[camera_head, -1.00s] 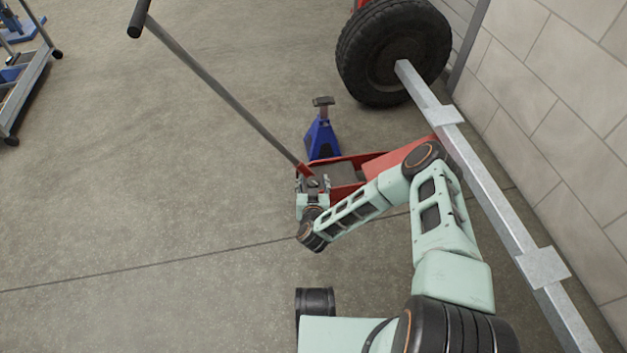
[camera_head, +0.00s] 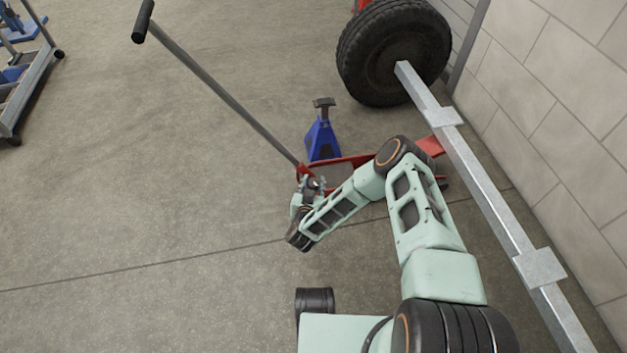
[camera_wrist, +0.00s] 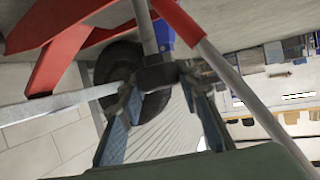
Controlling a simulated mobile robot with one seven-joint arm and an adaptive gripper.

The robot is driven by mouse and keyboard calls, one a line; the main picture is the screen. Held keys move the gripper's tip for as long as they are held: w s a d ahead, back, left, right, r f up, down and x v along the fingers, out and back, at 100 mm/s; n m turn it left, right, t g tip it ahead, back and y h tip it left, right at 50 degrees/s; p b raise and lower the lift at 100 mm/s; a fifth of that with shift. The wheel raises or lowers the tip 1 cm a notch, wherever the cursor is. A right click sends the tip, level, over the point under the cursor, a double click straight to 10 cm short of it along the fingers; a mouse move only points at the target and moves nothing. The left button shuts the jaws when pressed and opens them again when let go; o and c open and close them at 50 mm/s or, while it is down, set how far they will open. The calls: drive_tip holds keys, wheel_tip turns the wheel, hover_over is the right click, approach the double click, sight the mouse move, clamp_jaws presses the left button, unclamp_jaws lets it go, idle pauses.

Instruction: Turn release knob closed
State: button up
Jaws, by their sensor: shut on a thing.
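The red floor jack (camera_head: 345,162) stands beside the trailer beam, partly hidden behind my arm. Its long grey handle (camera_head: 225,95) leans up to the left. In the wrist view, a dark release knob (camera_wrist: 157,73) on a grey metal shaft sits between the two blue-grey fingertips of my gripper (camera_wrist: 160,85). The fingers are shut on the knob. In the head view, my gripper (camera_head: 315,184) is at the handle base of the jack, where the knob is too small to make out. The knob's turned position cannot be told.
A blue jack stand (camera_head: 322,137) is just behind the jack. The grey trailer beam (camera_head: 485,190) and black tyre (camera_head: 392,50) are on the right, near a block wall (camera_head: 550,120). A cart (camera_head: 30,80) is far left. The floor on the left is clear.

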drive_tip(key=m+h, duration=0.2)
drive_tip(key=shift+w+a+h, duration=0.1)
drive_tip(key=shift+a+h, duration=0.05)
drive_tip(key=shift+h, duration=0.25)
drive_tip(key=shift+m+g+h+b, duration=0.4)
drive_tip(key=shift+m+g+h, duration=0.3)
drive_tip(key=shift+m+h, duration=0.65)
drive_tip(key=shift+r+m, duration=0.1)
drive_tip(key=shift+m, duration=0.15)
drive_tip(key=o, duration=1.2)
drive_tip(key=shift+c, duration=0.2)
drive_tip(key=v, duration=1.2)
drive_tip(key=shift+w+r, duration=0.1)
drive_tip(key=shift+w, duration=0.05)
